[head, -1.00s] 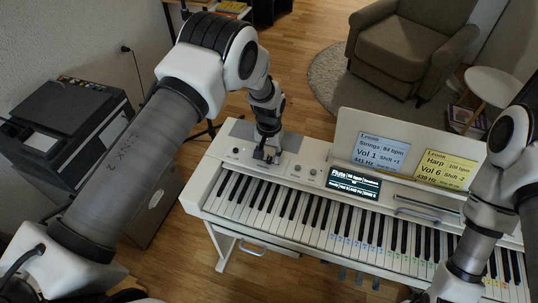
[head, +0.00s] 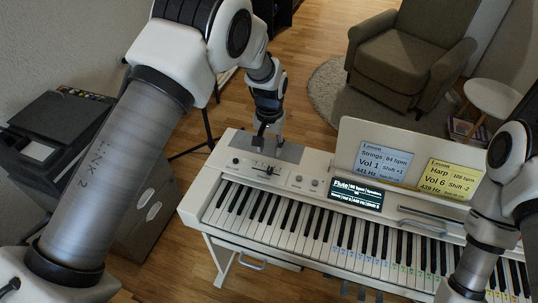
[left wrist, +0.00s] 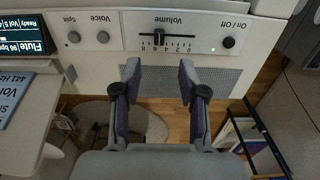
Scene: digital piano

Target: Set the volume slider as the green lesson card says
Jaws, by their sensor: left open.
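The volume slider (head: 268,169) is on the piano's top panel at the left. In the left wrist view its dark knob (left wrist: 159,37) stands near the middle of an upside-down scale. My left gripper (head: 265,138) is open and empty over the grey grille behind the slider. In the left wrist view its two fingers (left wrist: 160,70) stand apart, level with the knob but short of it, not touching. No green lesson card shows; a blue card (head: 371,162) reads Vol 1 and a yellow card (head: 447,180) reads Vol 6. My right gripper is not visible.
The on/off button (left wrist: 228,43) sits beside the slider, with the voice knob (left wrist: 103,37) and split knob (left wrist: 74,37) on its other side. The lit display (head: 355,194) shows Flute. The keys (head: 290,215) lie in front. My right arm hangs over the piano's right part.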

